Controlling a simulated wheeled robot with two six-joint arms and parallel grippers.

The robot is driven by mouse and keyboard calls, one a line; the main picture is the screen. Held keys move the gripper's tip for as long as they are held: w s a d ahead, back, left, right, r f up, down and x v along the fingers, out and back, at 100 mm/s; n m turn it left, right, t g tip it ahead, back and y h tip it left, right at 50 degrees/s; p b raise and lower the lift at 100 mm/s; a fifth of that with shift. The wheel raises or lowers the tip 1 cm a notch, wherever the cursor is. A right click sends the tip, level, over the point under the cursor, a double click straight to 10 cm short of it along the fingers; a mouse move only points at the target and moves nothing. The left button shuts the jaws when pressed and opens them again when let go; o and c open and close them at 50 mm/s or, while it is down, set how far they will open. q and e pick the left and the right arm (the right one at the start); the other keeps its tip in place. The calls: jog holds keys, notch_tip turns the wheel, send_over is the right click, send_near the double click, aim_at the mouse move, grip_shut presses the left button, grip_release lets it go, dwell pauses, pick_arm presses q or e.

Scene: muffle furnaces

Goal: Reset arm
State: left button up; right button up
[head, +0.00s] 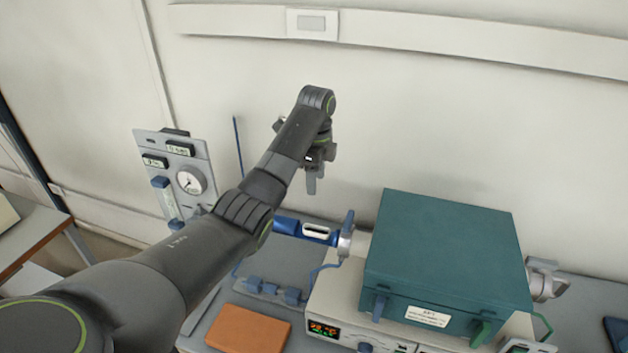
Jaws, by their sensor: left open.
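My left arm reaches in from the lower left and stretches toward the back wall. My left gripper (312,172) hangs at its end, pointing down, above the back of the bench. It is open, and I see nothing between its fingers. The arm hides part of the bench and some of the panel behind it. My right gripper is not in the picture.
A teal furnace box (447,245) sits on a white control unit (337,296) at the right. A gauge panel (196,160) stands behind my arm. An orange-brown block (248,328) lies on the grey bench. A wall rail (420,31) runs above.

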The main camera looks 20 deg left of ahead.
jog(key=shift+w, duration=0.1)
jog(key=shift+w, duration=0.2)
